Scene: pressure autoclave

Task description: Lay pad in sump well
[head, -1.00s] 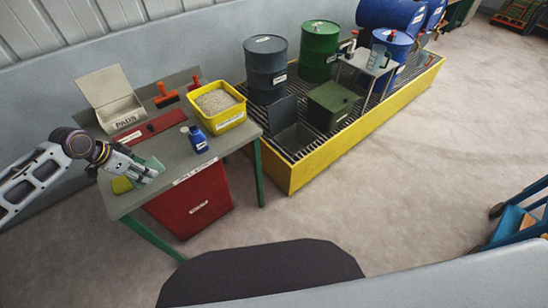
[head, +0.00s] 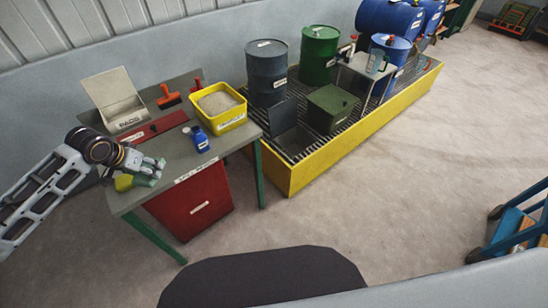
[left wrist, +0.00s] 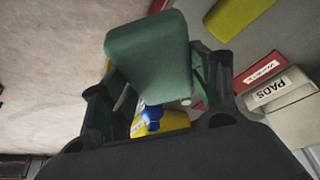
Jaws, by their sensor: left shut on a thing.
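My left gripper (head: 150,170) is over the front left part of the grey bench (head: 165,165). It is shut on a green pad, which shows large between the fingers in the left wrist view (left wrist: 150,58). In the head view the fingers hide much of this pad. A yellow-green pad (head: 123,183) lies on the bench beside the gripper; it also shows at the top of the left wrist view (left wrist: 238,14). The sump well (head: 292,146) is a square opening in the grating, with its dark lid (head: 283,114) raised behind it. My right gripper is out of view.
The bench holds an open PADS box (head: 122,115), a yellow granule tub (head: 222,108), a blue bottle (head: 200,141) and red-handled tools. Drums, a green box (head: 332,108) and a small stand crowd the yellow-sided sump pallet (head: 330,153). Bare floor lies in front of it.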

